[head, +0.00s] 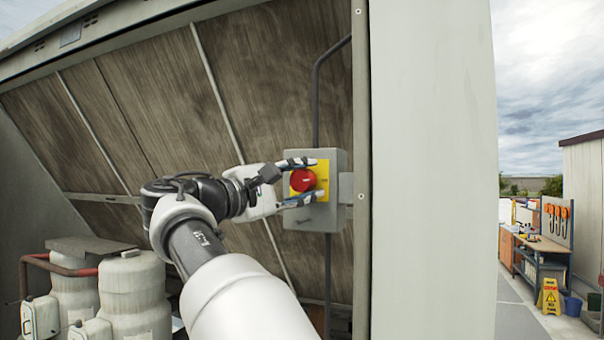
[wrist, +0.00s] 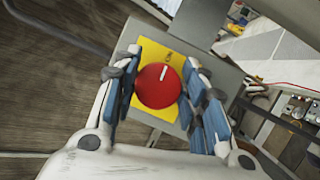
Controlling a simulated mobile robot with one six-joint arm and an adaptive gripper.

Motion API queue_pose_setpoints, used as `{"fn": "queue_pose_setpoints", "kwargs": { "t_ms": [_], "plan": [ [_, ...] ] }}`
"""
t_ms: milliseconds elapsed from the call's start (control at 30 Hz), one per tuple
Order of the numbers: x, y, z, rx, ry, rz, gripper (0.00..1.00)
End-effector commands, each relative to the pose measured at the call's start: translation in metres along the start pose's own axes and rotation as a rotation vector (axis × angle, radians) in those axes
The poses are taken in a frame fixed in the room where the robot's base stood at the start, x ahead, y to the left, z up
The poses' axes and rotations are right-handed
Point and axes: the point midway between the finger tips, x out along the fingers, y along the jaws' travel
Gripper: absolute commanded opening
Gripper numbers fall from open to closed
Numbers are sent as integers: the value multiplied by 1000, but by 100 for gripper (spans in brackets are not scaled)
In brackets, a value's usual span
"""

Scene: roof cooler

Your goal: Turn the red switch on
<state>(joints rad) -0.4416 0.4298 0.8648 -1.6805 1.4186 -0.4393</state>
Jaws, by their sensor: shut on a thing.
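The red switch (head: 303,180) is a round knob on a yellow plate (head: 323,168), fixed to a grey box (head: 338,215). In the wrist view the red switch (wrist: 158,86) fills the middle, with a white mark near its top that points up and slightly right. My gripper (head: 300,181) reaches the box from the left. Its blue-padded fingers are shut on the red switch, one on each side. In the wrist view my gripper (wrist: 160,92) has its fingers left and right of the knob. The exact contact of the pads is partly hidden.
A dark conduit (head: 316,85) runs above and below the box. A pale metal post (head: 430,170) stands close on the right. White tanks (head: 130,295) stand at lower left. A workbench (head: 543,245) and yellow floor sign (head: 549,296) are far right.

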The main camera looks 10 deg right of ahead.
Motion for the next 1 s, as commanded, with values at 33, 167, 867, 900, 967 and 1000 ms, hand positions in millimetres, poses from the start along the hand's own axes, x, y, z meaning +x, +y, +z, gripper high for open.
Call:
{"fn": "queue_pose_setpoints", "kwargs": {
  "t_ms": [33,167,867,900,967,1000],
  "plan": [
    [0,6,2,22,0,3,15],
    [0,6,2,53,-3,-8,15],
    [0,5,2,71,-4,-18,50],
    [0,5,2,70,-4,-19,53],
    [0,4,2,69,-4,-20,57],
    [0,4,2,69,-4,-20,57]
  ]
}}
